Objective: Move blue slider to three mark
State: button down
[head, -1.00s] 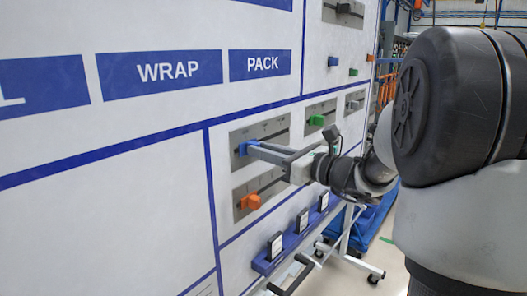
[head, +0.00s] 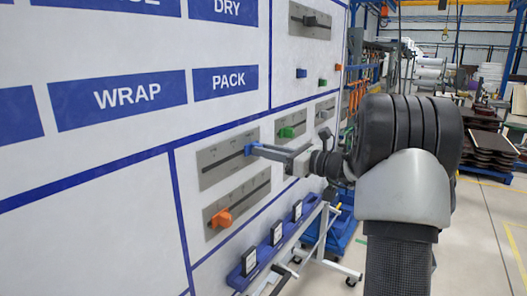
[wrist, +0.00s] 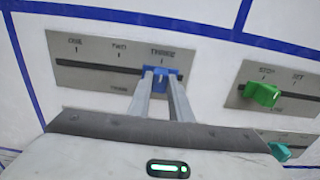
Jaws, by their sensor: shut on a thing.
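The blue slider (wrist: 158,71) sits in the slot of its grey plate (wrist: 95,82), directly below the mark that reads three, at the right end of the slot in the wrist view. The one and two marks are to its left. My gripper (wrist: 162,78) is shut on the blue slider, one finger on each side of it. In the head view the blue slider (head: 249,149) shows at the right end of its plate (head: 215,165), with my gripper (head: 256,150) reaching it from the right.
An orange slider (head: 221,218) is on a plate below. A green knob (wrist: 262,93) is on a plate to the right. A blue rack (head: 270,252) with several dark holders juts out lower down. A wheeled cart stands beside the panel.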

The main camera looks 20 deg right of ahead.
jog(key=shift+d+r, duration=0.1)
jog(key=shift+d, duration=0.15)
jog(key=c, duration=1.6)
grip_release()
jog(key=shift+w, duration=0.15)
jog(key=b+v, duration=0.1)
jog(key=v, duration=1.6)
jog(key=shift+s+d+b, duration=0.1)
jog(key=shift+s+b, duration=0.2)
